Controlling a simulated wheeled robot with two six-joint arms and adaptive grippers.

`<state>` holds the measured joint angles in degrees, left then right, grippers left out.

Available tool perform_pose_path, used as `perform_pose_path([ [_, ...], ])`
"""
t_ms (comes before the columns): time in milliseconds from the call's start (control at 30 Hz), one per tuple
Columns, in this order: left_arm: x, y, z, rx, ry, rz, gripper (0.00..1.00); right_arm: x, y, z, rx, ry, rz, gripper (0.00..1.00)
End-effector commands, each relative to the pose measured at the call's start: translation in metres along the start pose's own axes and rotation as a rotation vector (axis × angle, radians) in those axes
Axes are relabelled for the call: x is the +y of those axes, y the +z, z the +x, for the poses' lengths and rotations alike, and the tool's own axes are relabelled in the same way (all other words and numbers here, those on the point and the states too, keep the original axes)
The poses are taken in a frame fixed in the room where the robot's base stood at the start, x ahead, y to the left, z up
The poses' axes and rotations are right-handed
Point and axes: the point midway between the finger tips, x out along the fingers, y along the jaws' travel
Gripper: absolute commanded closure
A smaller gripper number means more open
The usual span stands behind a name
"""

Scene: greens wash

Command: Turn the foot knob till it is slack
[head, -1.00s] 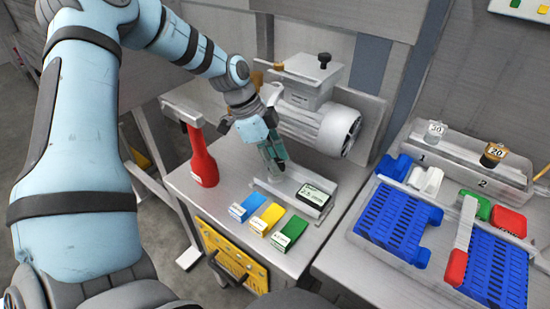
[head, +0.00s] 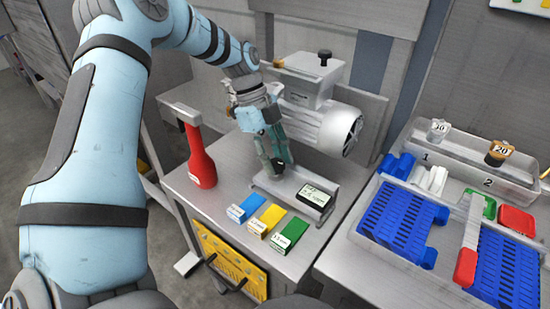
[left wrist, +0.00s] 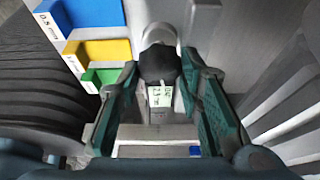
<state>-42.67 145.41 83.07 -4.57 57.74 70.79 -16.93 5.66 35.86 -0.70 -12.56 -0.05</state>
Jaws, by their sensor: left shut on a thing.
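The foot knob (left wrist: 160,65) is a black, rounded knob in front of a short grey cylinder in the left wrist view. It sits between the two fingertips of my left gripper (left wrist: 161,78), which is shut on it. In the head view my left gripper (head: 275,165) reaches down to the left end of a grey metal rail (head: 270,184) on the bench; its fingers hide most of the knob there. I cannot tell from the pictures how tight the knob is. My right gripper is not in view.
A black box with a white label (head: 316,194) lies on the rail. Blue (head: 243,209), yellow (head: 266,221) and green (head: 289,233) blocks stand in front. A red-bodied tool (head: 202,167) is left, a grey motor (head: 322,122) behind.

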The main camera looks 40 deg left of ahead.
Motion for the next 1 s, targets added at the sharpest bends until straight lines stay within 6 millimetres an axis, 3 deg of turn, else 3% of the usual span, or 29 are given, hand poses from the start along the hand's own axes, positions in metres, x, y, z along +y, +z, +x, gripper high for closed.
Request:
perform_pose_path([
  [433, -0.001, 0.000, -0.001, -0.001, 0.004, 0.015, 0.95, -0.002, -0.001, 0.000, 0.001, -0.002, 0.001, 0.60],
  [467, -0.001, 0.000, -0.001, -0.001, 0.004, 0.015, 0.65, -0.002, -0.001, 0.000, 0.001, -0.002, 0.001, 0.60],
  [567, -0.001, 0.000, -0.001, -0.001, 0.004, 0.015, 0.49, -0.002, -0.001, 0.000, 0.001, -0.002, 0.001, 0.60],
  [867, 0.000, 0.000, -0.001, 0.000, 0.005, 0.015, 0.47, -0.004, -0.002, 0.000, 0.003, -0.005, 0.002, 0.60],
  [1000, -0.001, 0.000, -0.013, -0.001, 0.002, 0.015, 0.47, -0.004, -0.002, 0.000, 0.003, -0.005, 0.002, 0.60],
])
